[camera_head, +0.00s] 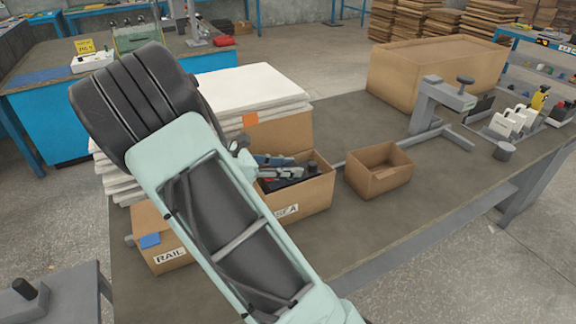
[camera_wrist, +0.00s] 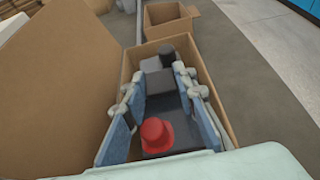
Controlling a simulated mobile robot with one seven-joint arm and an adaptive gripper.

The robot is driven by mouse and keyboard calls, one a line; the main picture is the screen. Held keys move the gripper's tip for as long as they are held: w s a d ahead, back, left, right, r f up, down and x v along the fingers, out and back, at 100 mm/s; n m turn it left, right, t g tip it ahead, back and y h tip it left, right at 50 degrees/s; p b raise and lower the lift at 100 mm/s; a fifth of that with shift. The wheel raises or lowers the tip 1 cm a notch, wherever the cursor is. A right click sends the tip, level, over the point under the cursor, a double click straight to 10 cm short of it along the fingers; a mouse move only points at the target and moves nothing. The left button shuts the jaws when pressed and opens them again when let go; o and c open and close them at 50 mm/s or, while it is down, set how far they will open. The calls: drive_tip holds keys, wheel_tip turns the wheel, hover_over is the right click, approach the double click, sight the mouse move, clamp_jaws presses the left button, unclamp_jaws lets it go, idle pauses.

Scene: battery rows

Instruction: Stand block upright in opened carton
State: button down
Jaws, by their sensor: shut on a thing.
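A dark grey block (camera_wrist: 166,103) with a red knob (camera_wrist: 157,133) and a black knob at its far end is between my fingers in the wrist view. My gripper (camera_wrist: 160,108) is shut on it, with blue pads on both sides. Block and fingers are within the walls of an opened cardboard carton (camera_wrist: 228,110). The knobs face the camera; the block's underside is hidden, so I cannot tell whether it touches the carton's floor. In the head view my gripper (camera_head: 275,168) is low at the carton (camera_head: 308,198), whose label is partly hidden by my arm.
A smaller open box (camera_head: 380,175) stands to the right. A carton marked RAIL (camera_head: 165,257) is at the left, and a stack of white sheets (camera_head: 250,88) lies behind. A grey stand (camera_head: 428,105) and a large box (camera_head: 440,68) are further back. The bench front right is clear.

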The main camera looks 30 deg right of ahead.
drive_tip(key=shift+f, duration=0.25)
drive_tip(key=c, duration=1.6)
unclamp_jaws()
drive_tip(key=shift+f, duration=0.15)
drive_tip(key=shift+r, duration=0.35)
drive_tip(key=p+v, duration=0.1)
drive_tip(key=v, duration=1.1)
drive_tip(key=shift+s+a+r, duration=0.1)
drive_tip(key=shift+r, duration=0.1)
